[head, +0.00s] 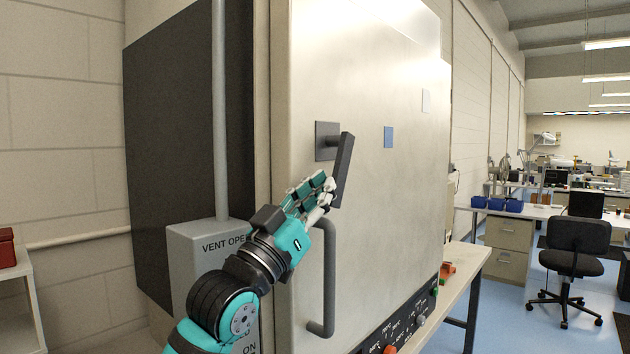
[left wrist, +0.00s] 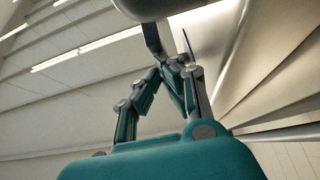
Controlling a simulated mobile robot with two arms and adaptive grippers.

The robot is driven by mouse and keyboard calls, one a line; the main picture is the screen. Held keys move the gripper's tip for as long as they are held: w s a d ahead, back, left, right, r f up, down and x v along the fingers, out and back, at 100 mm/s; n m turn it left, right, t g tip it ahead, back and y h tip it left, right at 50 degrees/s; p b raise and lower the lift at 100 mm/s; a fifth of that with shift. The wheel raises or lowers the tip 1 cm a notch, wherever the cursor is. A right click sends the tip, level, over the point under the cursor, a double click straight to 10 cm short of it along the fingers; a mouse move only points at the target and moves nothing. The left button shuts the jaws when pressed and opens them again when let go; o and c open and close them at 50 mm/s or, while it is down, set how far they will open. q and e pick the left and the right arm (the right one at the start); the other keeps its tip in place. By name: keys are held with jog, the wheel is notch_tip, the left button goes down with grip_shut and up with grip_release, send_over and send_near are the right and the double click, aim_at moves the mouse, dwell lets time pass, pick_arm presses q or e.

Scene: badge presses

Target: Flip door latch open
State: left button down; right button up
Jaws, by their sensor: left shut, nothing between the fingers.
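The door latch (head: 343,168) is a dark grey bar standing out from a square plate (head: 326,140) on the pale metal cabinet door (head: 390,230). The bar is nearly upright, its lower end leaning slightly left. My left gripper (head: 328,187), teal and grey, is shut and empty, with its fingertips at the left side of the bar's lower half. I cannot tell whether they touch it. In the left wrist view, the fingers (left wrist: 180,65) come together below a dark grey part at the top that I cannot identify for sure. My right gripper is out of view.
A fixed grey pull handle (head: 329,285) is on the door just below the latch. A grey box marked "VENT OPE..." (head: 195,262) stands left of my forearm. A control panel with knobs (head: 405,325) lies at lower right. A workbench (head: 468,262) and an office chair (head: 575,255) are beyond.

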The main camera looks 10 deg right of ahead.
pick_arm(q)
jog(key=shift+w+d+f, duration=0.7)
jog(key=shift+d+f, duration=0.15)
jog(key=shift+d, duration=0.05)
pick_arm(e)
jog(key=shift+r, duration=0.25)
pick_arm(q)
jog(key=shift+p, duration=0.35)
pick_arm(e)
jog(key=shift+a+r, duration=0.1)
